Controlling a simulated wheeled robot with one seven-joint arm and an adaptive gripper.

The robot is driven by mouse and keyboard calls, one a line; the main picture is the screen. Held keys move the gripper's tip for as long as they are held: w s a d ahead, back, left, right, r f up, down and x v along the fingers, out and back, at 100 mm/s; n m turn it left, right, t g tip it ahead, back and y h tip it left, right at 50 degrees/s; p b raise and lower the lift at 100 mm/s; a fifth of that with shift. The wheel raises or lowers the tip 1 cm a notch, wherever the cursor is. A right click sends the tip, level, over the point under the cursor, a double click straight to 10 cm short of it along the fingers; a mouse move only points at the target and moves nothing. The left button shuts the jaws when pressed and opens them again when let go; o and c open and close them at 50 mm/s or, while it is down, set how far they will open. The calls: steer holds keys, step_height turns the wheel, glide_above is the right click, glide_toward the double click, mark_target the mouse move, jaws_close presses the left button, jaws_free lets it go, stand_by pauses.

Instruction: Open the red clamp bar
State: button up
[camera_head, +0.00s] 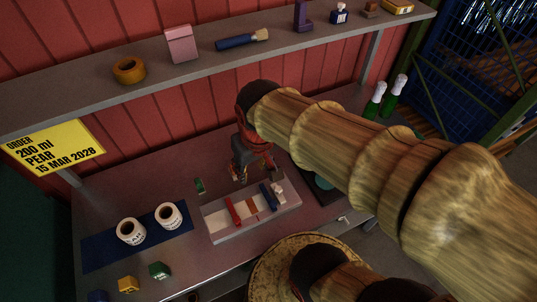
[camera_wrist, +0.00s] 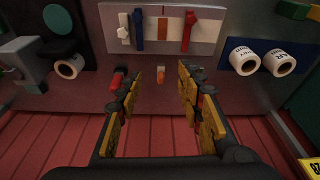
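The red clamp bar (camera_head: 232,211) lies across the left part of a pale fixture plate (camera_head: 221,226) on the bench. It also shows in the wrist view (camera_wrist: 187,34), right of an orange strip (camera_wrist: 163,28). A blue bar (camera_head: 267,196) and a white knob (camera_head: 279,192) are at the plate's right end. My gripper (camera_head: 255,174) is above the bench just behind the plate, apart from the red bar. In the wrist view my gripper (camera_wrist: 157,80) has its yellow-padded fingers wide apart, with nothing held between them. Whether the bar is latched cannot be told.
Two white label rolls (camera_head: 131,231) stand on a blue mat (camera_head: 97,252) at the left. A small green item (camera_head: 199,186) lies behind the plate. Yellow and green blocks (camera_head: 159,270) are at the front. A shelf (camera_head: 205,57) runs above; green bottles (camera_head: 397,88) stand at the right.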

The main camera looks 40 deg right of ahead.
steer(key=w+d+f+m+g+p, duration=0.1)
steer(key=w+d+f+p, duration=0.1)
steer(key=w+d+f, duration=0.2)
steer(key=w+d+f+m+g+p, duration=0.1)
steer(key=w+d+f, duration=0.3)
steer(key=d+f, duration=0.2)
steer(key=w+d+f+m+p, duration=0.1)
steer(key=w+d+f+p, duration=0.1)
steer(key=w+d+f, duration=0.2)
steer(key=shift+w+d+f+m+g+p, duration=0.1)
steer(key=shift+d+f+m+g+p, duration=0.3)
steer(key=shift+d+f, duration=0.75)
step_height(320, 180, down, 6)
steer(key=shift+w+f+b, duration=0.15)
steer(key=shift+f+b, duration=0.05)
steer(key=shift+b, duration=0.1)
steer(key=shift+a+f, duration=0.1)
steer(key=shift+f, duration=0.8)
steer(key=shift+r, duration=0.1)
